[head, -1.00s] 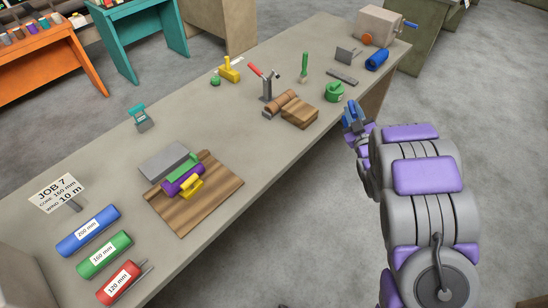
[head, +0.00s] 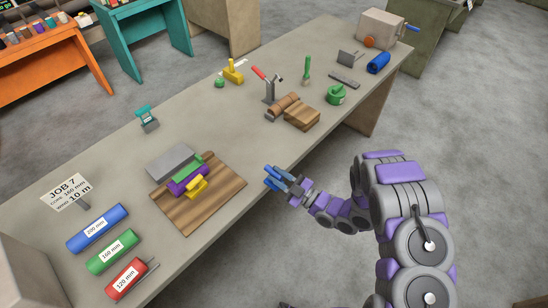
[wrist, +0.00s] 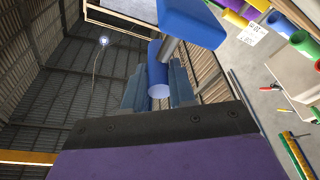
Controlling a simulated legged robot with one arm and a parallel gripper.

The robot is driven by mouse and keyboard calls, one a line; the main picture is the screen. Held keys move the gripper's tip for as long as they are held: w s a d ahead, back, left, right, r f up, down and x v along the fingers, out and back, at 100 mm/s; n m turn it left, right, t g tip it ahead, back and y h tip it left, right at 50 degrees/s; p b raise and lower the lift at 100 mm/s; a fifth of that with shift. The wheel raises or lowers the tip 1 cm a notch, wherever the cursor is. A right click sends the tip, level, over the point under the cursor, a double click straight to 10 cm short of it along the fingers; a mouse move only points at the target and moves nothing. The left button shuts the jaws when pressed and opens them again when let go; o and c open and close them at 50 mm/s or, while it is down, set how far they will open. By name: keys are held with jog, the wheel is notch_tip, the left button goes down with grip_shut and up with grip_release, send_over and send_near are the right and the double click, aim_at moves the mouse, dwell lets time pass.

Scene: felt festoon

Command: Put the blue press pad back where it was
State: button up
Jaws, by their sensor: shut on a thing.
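The blue press pad (wrist: 192,22) shows in the wrist view as a blue block joined by a grey rod to a blue round handle. My gripper (wrist: 158,82) is shut on that handle. In the head view, my gripper (head: 282,181) holds the blue pad (head: 271,174) near the bench's front edge, right of the wooden board. The pad is small there and partly covered by the fingers. It appears clear of other things.
A red-handled clamp (head: 269,88), wooden blocks (head: 301,115) and a green round container (head: 336,95) stand farther right. Blue, green and red rolls (head: 112,252) lie at the left. The middle of the bench is clear.

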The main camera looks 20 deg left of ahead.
jog(key=w+a, duration=0.1)
jog(key=w, duration=0.3)
jog(key=w+a+f, duration=0.1)
jog(key=w+a, duration=0.1)
jog(key=w, duration=0.1)
jog(key=w+a+b, duration=0.1)
jog(key=w+a, duration=0.1)
jog(key=w, duration=0.2)
jog(key=shift+w+a+f, duration=0.1)
jog(key=shift+w+f, duration=0.2)
grip_shut()
notch_tip(320, 180, down, 3)
jog(key=shift+f+b, duration=0.2)
jog(key=shift+b, duration=0.2)
jog(key=o, duration=0.9)
grip_release()
jog(key=shift+o, duration=0.2)
jog(key=p+v, duration=0.1)
jog(key=v, duration=1.1)
jog(key=shift+s+r, duration=0.1)
jog(key=shift+r, duration=0.05)
